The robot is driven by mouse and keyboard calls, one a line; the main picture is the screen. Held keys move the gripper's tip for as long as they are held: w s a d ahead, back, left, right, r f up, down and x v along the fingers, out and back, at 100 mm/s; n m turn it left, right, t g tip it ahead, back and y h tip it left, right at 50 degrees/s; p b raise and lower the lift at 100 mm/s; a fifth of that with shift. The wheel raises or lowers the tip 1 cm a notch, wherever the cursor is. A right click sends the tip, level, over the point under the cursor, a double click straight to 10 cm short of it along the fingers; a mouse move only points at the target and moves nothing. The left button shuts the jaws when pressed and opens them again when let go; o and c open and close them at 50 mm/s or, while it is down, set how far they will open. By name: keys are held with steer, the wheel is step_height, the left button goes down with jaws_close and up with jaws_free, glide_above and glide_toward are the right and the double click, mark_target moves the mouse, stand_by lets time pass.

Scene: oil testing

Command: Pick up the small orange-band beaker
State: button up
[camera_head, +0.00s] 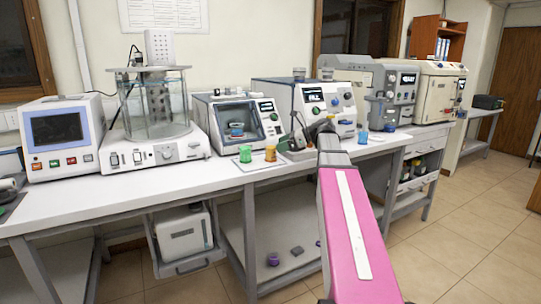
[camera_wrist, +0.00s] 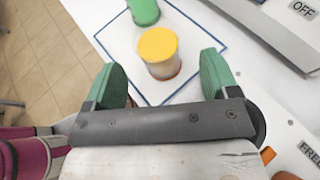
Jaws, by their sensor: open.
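The small orange-band beaker (camera_head: 270,153) stands on the white bench in front of the testers. In the wrist view the beaker (camera_wrist: 158,50) has a yellow-orange top and a paler lower part, and stands upright inside a blue outline. My gripper (camera_wrist: 162,76) is open, with its two green fingers to the left and right of the near side of the beaker. The beaker is just beyond the fingertips, and nothing is held. In the head view my pink arm reaches over the bench; its gripper is hard to make out there.
A green beaker (camera_head: 245,153) stands close to the left of the orange one; it also shows in the wrist view (camera_wrist: 144,11). A blue beaker (camera_head: 362,136) stands farther right. A tester (camera_head: 240,120) stands behind. The bench front (camera_head: 150,180) is clear.

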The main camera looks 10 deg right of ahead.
mark_target(271, 144)
steer(key=x, duration=0.5)
steer(key=shift+s, duration=0.1)
steer(key=c, duration=1)
steer(key=shift+c, duration=0.2)
steer(key=shift+r, duration=0.75)
step_height(271, 144, up, 3)
steer(key=shift+f, duration=0.15)
steer(key=s+a+r, duration=0.4)
steer(key=s+r, duration=0.2)
steer(key=s, duration=0.5)
steer(key=shift+r, duration=0.4)
steer(key=shift+f, duration=0.1)
